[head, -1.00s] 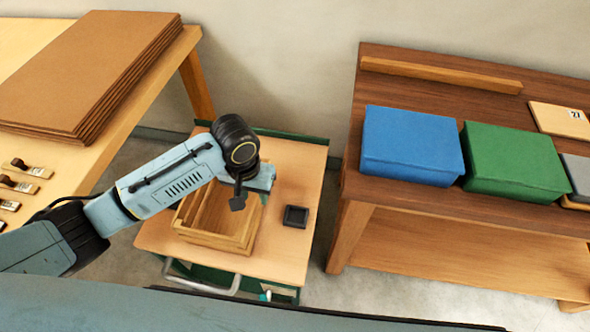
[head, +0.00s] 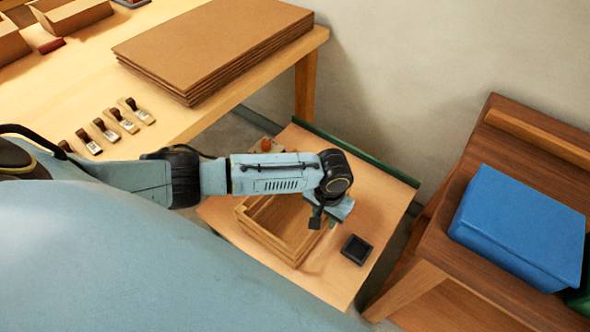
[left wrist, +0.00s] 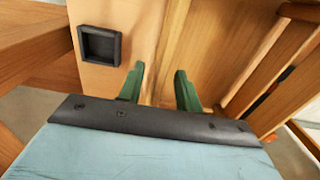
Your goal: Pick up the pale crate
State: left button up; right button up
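The pale wooden crate (head: 262,238) is open-topped and sits on the small wooden-topped trolley (head: 325,285). My left forearm hides its far part in the head view. My left gripper (head: 328,220) is at the crate's right wall, pointing down. In the left wrist view its two green fingers (left wrist: 159,90) stand apart, with the crate's wall edge running between them; the crate's inside (left wrist: 215,40) shows to the right. I cannot tell whether either finger touches the wall. My right gripper is not in view.
A small black square tray (head: 356,249) lies right of the crate. A table (head: 75,75) with stacked brown boards (head: 215,45) and several stamps stands at the left. A dark bench (head: 455,210) with a blue box (head: 520,228) stands at the right. A green rail (head: 360,155) edges the trolley's back.

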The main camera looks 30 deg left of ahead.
pick_arm(q)
notch_tip(320, 180, down, 3)
jog(key=shift+r, duration=0.2)
grip_shut()
jog(key=shift+r, duration=0.1)
dwell(1.2)
